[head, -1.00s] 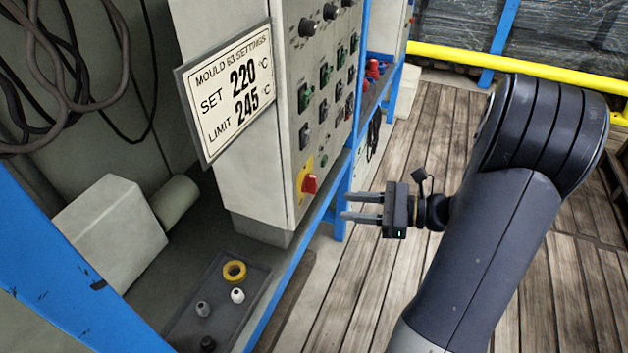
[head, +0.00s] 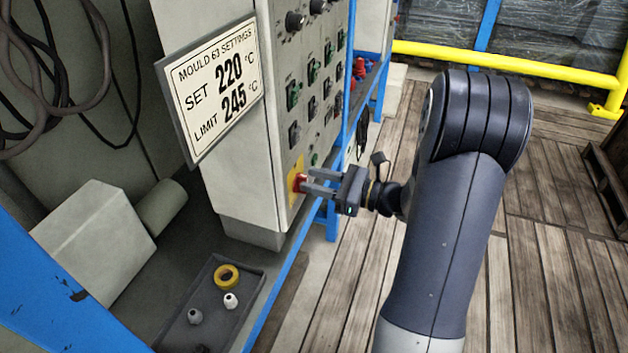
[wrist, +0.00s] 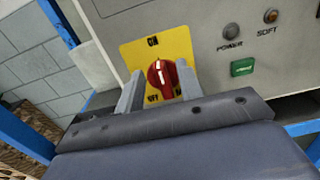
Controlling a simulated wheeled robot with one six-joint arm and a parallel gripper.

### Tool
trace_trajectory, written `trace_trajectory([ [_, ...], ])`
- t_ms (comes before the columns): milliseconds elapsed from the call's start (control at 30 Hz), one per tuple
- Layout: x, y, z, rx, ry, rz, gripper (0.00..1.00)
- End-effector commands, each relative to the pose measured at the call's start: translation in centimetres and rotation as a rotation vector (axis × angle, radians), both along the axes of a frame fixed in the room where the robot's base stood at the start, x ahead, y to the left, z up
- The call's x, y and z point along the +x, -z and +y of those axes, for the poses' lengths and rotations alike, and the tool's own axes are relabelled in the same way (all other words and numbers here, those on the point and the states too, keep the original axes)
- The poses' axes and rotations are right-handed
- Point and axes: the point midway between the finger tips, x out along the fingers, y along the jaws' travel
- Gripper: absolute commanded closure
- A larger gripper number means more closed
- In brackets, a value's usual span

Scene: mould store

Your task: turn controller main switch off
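The controller main switch is a red rotary knob (wrist: 161,79) on a yellow plate (wrist: 133,54) low on the controller's panel. The knob's white mark points up toward the ON label; OFF lettering shows below the knob. In the head view the yellow plate (head: 292,190) is partly behind my fingertips. My gripper (head: 305,180) is level with the knob and reaches it from the right. In the wrist view my gripper (wrist: 159,72) is open, one finger on each side of the knob. Gaps show beside the knob, and I cannot tell whether either finger touches it.
A green switch (wrist: 243,67) and the POWER and SOFT lamps sit right of the plate. A settings sign (head: 212,88) reads SET 220 and LIMIT 245. A dark tray (head: 245,312) holds yellow tape and small fittings. A blue frame post (head: 344,110) stands beside the panel.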

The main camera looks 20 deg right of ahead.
Motion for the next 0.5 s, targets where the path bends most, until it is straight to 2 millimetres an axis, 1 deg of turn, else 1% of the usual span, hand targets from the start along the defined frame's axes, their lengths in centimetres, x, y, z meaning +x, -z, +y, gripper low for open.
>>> trace_trajectory([
  [100, 0.35, 0.02, 0.55, -0.001, -0.001, 0.001, 0.65],
  [400, 0.46, 0.0, 0.65, -0.001, 0.0, 0.001, 0.65],
  [500, 0.45, 0.01, 0.65, -0.001, 0.0, 0.001, 0.72],
])
